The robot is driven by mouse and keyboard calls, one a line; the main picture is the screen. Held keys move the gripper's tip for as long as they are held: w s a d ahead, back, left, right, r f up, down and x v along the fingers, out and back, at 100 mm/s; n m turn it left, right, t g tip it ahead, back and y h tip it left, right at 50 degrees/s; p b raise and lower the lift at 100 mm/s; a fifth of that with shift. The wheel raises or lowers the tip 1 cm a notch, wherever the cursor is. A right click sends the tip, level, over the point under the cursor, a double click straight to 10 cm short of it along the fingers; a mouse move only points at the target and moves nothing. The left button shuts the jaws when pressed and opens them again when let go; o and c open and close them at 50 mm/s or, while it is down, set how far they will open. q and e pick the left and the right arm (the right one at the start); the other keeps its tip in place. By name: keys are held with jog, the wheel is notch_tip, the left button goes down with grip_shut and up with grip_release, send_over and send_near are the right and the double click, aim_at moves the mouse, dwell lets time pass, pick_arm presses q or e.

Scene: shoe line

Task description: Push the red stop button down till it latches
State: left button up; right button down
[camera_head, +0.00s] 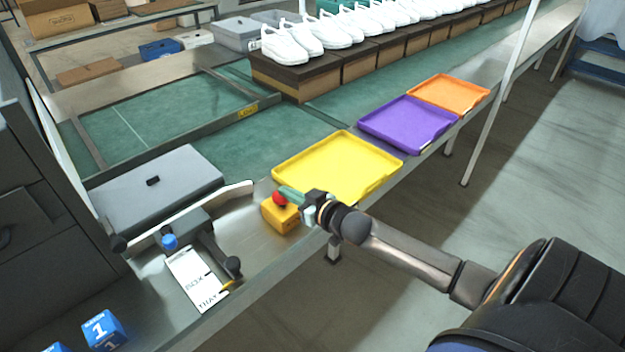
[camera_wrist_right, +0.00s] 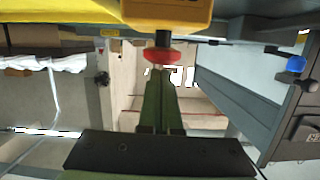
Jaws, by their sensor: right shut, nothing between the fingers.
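The red stop button (camera_head: 279,198) sits on a small yellow box (camera_head: 281,214) at the bench's front edge, before the yellow tray. My right gripper (camera_head: 284,191) is shut and empty, with its green fingertips beside the red button in the head view. In the right wrist view the red button (camera_wrist_right: 162,55) shows on its dark stem below the yellow box (camera_wrist_right: 168,12), and the shut fingertips (camera_wrist_right: 158,70) overlap its edge. I cannot tell whether they touch it. My left gripper is not in view.
A yellow tray (camera_head: 338,165), a purple tray (camera_head: 408,124) and an orange tray (camera_head: 448,94) line the bench's front edge. A grey case (camera_head: 156,188) and a white card (camera_head: 197,280) lie to the left. White shoes (camera_head: 285,43) stand on boxes behind.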

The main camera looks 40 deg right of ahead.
notch_tip(320, 180, up, 4)
jog(key=shift+s+f+p, duration=0.15)
jog(key=shift+p, duration=0.8)
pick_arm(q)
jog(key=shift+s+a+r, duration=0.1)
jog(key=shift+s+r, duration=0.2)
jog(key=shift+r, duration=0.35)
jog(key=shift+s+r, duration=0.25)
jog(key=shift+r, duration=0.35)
pick_arm(e)
jog(key=v, duration=0.9)
jog(key=shift+s, duration=0.3)
jog(key=shift+f, duration=0.2)
